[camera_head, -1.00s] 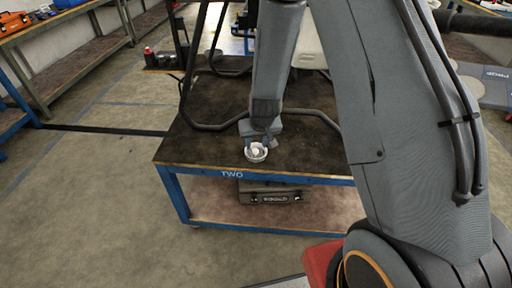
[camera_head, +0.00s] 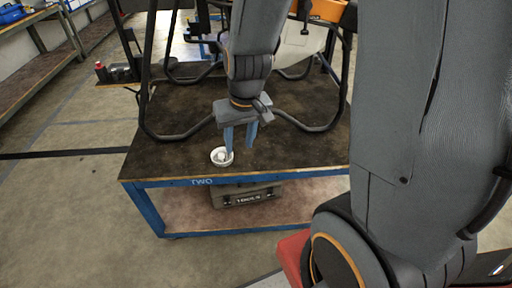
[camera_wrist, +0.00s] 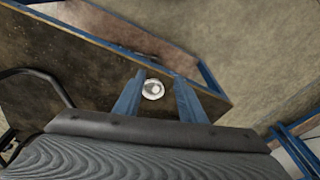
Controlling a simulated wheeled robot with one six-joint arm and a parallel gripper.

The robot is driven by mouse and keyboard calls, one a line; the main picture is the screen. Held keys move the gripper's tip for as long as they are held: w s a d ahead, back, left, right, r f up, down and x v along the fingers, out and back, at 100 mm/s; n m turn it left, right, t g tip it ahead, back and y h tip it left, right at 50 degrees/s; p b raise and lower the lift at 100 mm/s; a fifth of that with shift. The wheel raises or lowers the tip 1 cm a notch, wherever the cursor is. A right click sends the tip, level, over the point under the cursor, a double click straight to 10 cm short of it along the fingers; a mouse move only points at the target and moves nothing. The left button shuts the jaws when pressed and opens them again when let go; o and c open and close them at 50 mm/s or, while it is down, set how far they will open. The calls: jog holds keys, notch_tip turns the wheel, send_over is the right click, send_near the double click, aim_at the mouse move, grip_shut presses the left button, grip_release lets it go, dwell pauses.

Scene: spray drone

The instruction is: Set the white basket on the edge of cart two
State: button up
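The small round white basket (camera_head: 221,156) rests upright on the dark top of cart two (camera_head: 180,125), close to its front edge above the "TWO" label. My gripper (camera_head: 239,151) is open, with its two blue fingers pointing down, just right of and behind the basket in the head view. In the wrist view, the basket (camera_wrist: 153,89) shows between the spread fingers of my gripper (camera_wrist: 158,77), with visible gaps on both sides. Nothing is held. The head view does not clearly show how high the fingertips are above the top.
Black tubular legs (camera_head: 150,100) stand on the cart top around my arm. A tool case (camera_head: 243,196) sits on the cart's lower shelf. Open floor (camera_head: 70,200) lies left of the cart. A workbench (camera_head: 40,75) stands at the far left.

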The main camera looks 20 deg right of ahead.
jog(key=s+d+r+g, duration=0.1)
jog(key=s+d+r, duration=0.1)
jog(key=s, duration=0.5)
jog(key=shift+s+d+r+h, duration=0.25)
jog(key=shift+r+h, duration=0.05)
jog(key=shift+r, duration=0.2)
dwell(0.5)
